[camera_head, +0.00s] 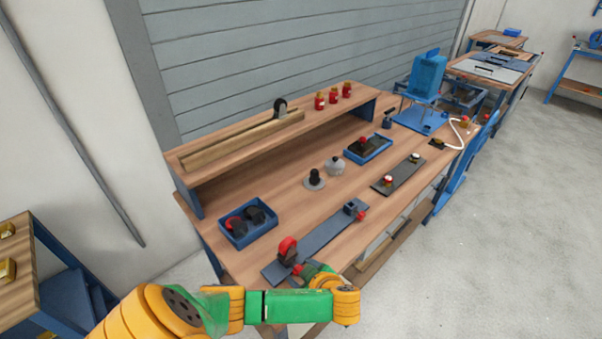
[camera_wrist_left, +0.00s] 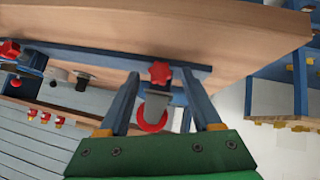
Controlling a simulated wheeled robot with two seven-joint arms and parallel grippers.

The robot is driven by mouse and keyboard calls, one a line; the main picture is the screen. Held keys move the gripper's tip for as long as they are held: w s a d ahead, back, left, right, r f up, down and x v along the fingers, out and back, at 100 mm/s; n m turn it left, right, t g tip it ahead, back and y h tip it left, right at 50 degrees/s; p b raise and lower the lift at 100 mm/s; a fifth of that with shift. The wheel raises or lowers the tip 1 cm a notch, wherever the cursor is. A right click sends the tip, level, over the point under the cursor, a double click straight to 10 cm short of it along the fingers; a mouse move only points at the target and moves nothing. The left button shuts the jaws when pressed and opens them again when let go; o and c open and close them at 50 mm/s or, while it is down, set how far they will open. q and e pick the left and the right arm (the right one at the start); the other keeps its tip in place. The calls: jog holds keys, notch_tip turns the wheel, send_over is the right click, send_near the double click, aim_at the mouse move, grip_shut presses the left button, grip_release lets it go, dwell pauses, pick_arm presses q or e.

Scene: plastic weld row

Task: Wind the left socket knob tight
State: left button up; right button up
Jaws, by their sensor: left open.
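The dark plate (camera_head: 318,243) lies along the bench's near edge and carries a fixture at each end. The left socket (camera_head: 287,252) holds a red ring-shaped part, which also shows as a red ring (camera_wrist_left: 152,124) in the left wrist view. Its red star-shaped knob (camera_wrist_left: 160,72) faces the wrist camera; in the head view little of it shows. My left gripper (camera_head: 312,272) is close in front of the left socket. In the left wrist view its open fingers (camera_wrist_left: 160,78) stand on either side of the knob, with gaps showing. My right gripper is not in view.
The right socket with its red knob (camera_head: 360,215) is at the plate's far end. A blue tray (camera_head: 247,236) with black and red parts is left of the plate. Dark weights (camera_head: 315,180), another blue tray (camera_head: 368,157) and a raised shelf (camera_head: 250,142) stand behind.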

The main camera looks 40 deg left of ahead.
pick_arm(q)
jog(key=shift+w+a+f, duration=0.1)
jog(key=shift+a+f, duration=0.15)
jog(key=shift+d, duration=0.1)
grip_shut()
jog(key=shift+m+g, duration=0.4)
jog(key=shift+g, duration=0.3)
jog(key=shift+w+m+g, duration=0.2)
jog(key=shift+m+g, duration=0.1)
jog(key=shift+g, duration=0.3)
jog(key=shift+w+f+m+g+b, duration=0.15)
jog(key=shift+m+g+b, duration=0.3)
jog(key=shift+g, duration=0.35)
jog(key=shift+m+g+y+b, duration=0.3)
jog(key=shift+m+g+b, duration=0.05)
jog(key=shift+g+b, duration=0.3)
